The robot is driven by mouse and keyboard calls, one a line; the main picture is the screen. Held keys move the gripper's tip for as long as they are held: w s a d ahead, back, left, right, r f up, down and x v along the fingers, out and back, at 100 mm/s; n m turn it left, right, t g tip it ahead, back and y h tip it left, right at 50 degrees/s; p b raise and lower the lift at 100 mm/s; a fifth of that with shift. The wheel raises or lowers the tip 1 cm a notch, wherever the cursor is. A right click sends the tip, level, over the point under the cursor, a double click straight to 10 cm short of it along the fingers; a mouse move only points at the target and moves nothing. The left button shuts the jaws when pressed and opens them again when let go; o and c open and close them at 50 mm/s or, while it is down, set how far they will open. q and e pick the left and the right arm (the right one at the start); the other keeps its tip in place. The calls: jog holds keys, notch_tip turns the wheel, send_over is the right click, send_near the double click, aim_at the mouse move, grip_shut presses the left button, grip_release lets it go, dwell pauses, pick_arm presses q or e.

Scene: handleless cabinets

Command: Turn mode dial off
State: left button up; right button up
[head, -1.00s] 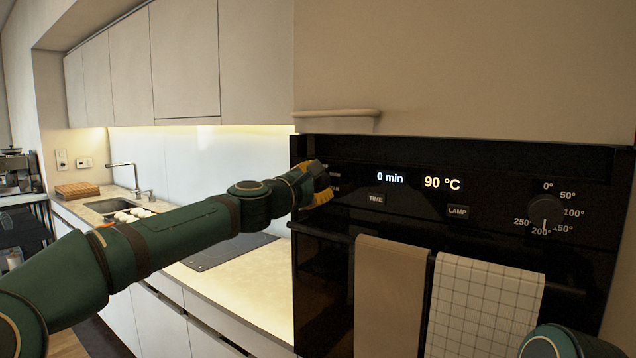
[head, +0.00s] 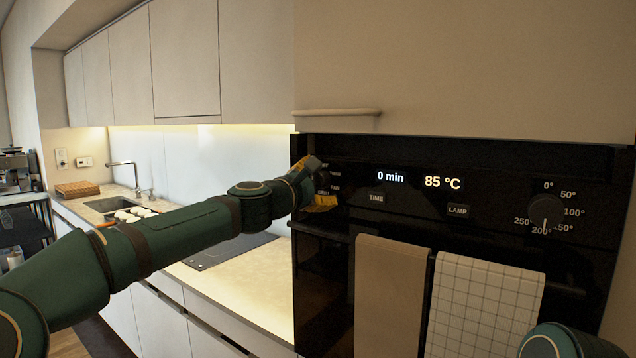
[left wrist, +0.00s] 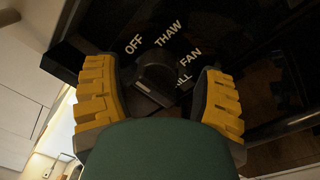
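The mode dial (left wrist: 158,82) is a dark round knob on the black oven panel (head: 480,160). The left wrist view shows the labels OFF, THAW and FAN beside it, with a fourth label partly hidden. The dial's setting is hard to read. My left gripper (head: 320,183) is at the left end of the panel. Its yellow-padded fingers are spread on either side of the dial, with visible gaps in the left wrist view (left wrist: 160,100). My right gripper is out of view.
The display (head: 415,180) reads 0 min and 85 °C. A temperature dial (head: 545,212) is at the right, pointing near 200°. TIME (head: 376,198) and LAMP (head: 457,211) buttons lie between. Two towels (head: 390,295) (head: 485,305) hang below. A counter (head: 245,285) is at the left.

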pick_arm(q)
jog(key=shift+s+r, duration=0.1)
jog(key=shift+s, duration=0.05)
jog(key=v, duration=1.1)
jog(key=shift+s+a, duration=0.25)
jog(key=shift+a, duration=0.1)
dwell(0.4)
